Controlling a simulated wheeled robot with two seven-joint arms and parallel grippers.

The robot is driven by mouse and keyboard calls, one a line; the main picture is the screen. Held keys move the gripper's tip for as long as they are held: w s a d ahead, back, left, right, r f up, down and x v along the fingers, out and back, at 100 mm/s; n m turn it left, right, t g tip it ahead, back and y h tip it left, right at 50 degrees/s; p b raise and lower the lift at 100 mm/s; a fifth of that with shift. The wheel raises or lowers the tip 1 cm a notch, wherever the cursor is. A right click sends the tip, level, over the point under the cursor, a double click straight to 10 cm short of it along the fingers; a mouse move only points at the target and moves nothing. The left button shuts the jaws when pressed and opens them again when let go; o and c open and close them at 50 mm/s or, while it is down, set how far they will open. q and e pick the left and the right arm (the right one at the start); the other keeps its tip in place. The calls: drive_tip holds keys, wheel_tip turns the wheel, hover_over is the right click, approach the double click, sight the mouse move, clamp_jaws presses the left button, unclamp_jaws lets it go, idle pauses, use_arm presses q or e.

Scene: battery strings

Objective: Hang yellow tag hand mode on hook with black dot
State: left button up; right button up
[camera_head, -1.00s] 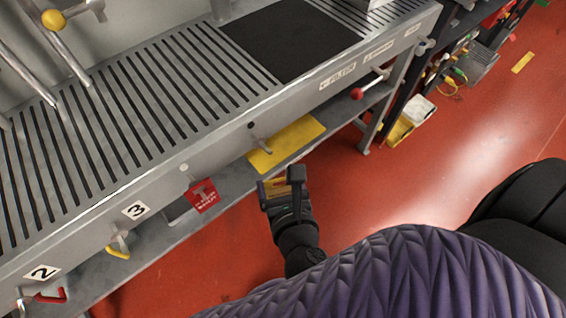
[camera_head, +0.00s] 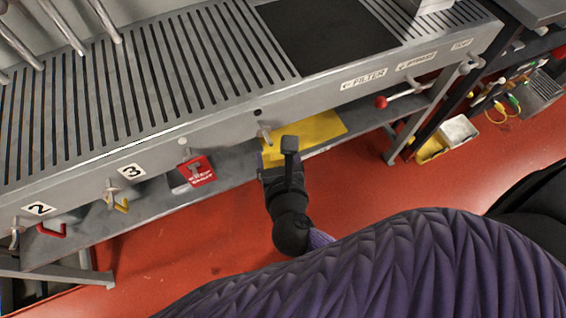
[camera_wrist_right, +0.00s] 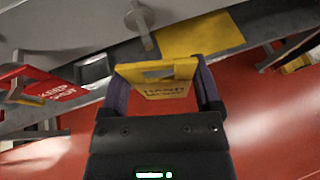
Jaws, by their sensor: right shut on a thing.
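My right gripper (camera_head: 276,162) is just in front of and below the hook (camera_head: 265,133), which sits under the black dot (camera_head: 257,112) on the bench's front face. In the wrist view the gripper (camera_wrist_right: 160,88) is shut on the yellow tag (camera_wrist_right: 165,91). The tag has dark lettering, partly readable as "HAND", and a slot near its top edge. The hook's peg (camera_wrist_right: 145,32) stands beyond and slightly left of the tag's top, and I see a gap between them. In the head view the gripper mostly hides the tag. My left gripper is not in view.
A red tag (camera_head: 197,171) hangs on the hook under a white dot (camera_head: 182,141), left of the gripper. A yellow patch (camera_head: 318,131) lies on the lower shelf behind the gripper. Hooks marked 2 and 3 are farther left. A red-knobbed lever (camera_head: 381,102) is to the right.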

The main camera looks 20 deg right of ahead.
sight(268, 141)
drive_tip(key=w, duration=0.2)
drive_tip(key=w+b, duration=0.1)
drive_tip(key=w, duration=0.1)
drive_tip(key=shift+w+a+f, duration=0.1)
drive_tip(key=shift+w+f, duration=0.05)
drive_tip(key=shift+f, duration=0.05)
drive_tip(key=shift+w+f, duration=0.3)
drive_tip(key=shift+w, duration=0.15)
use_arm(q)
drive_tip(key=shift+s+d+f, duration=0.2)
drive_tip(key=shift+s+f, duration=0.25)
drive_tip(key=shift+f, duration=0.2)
use_arm(e)
drive_tip(key=shift+w+f, duration=0.2)
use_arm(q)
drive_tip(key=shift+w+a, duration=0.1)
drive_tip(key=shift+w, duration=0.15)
use_arm(e)
drive_tip(key=o, duration=1)
